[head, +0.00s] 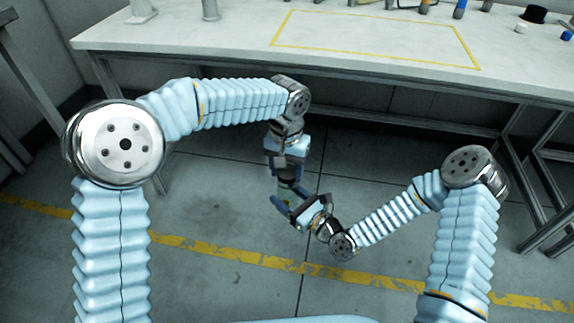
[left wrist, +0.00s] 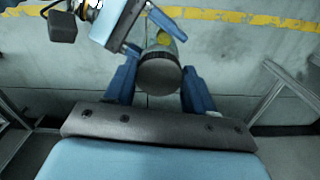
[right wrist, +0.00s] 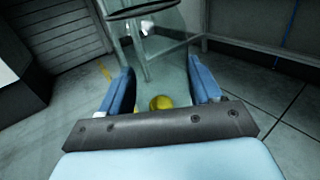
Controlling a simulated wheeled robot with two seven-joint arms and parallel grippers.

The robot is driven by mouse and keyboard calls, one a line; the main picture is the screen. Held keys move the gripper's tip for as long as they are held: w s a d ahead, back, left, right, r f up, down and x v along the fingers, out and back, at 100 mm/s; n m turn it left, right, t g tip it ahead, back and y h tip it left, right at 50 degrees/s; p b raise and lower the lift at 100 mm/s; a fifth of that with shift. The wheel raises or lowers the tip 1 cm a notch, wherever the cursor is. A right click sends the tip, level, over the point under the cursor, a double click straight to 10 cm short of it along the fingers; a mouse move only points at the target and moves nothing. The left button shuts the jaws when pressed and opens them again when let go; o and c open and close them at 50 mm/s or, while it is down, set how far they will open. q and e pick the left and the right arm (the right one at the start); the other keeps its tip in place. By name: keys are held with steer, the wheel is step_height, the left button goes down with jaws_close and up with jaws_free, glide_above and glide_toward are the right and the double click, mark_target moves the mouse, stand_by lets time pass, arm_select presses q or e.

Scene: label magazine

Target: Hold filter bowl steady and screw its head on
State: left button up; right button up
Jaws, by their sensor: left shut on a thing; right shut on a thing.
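The dark round filter head (left wrist: 158,75) sits between the blue fingers of my left gripper (left wrist: 157,92), which is shut on it. In the head view my left gripper (head: 289,180) points down, above my right gripper (head: 287,199). The clear filter bowl (right wrist: 165,55) is between the fingers of my right gripper (right wrist: 163,92), which is shut on it. A yellow round part shows at the bowl's near end, and a dark ring crosses its far end. The head and bowl are close together in mid-air. I cannot tell whether they touch, as the grippers hide the joint.
A white workbench (head: 235,38) with a yellow outlined rectangle stands behind my arms. Several small items, including a black one (head: 534,14), stand along its back. Below the grippers is open grey floor with a yellow line (head: 232,254). Bench legs stand at both sides.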

arm_select(q)
steer(key=shift+f, duration=0.5)
stand_by(0.5)
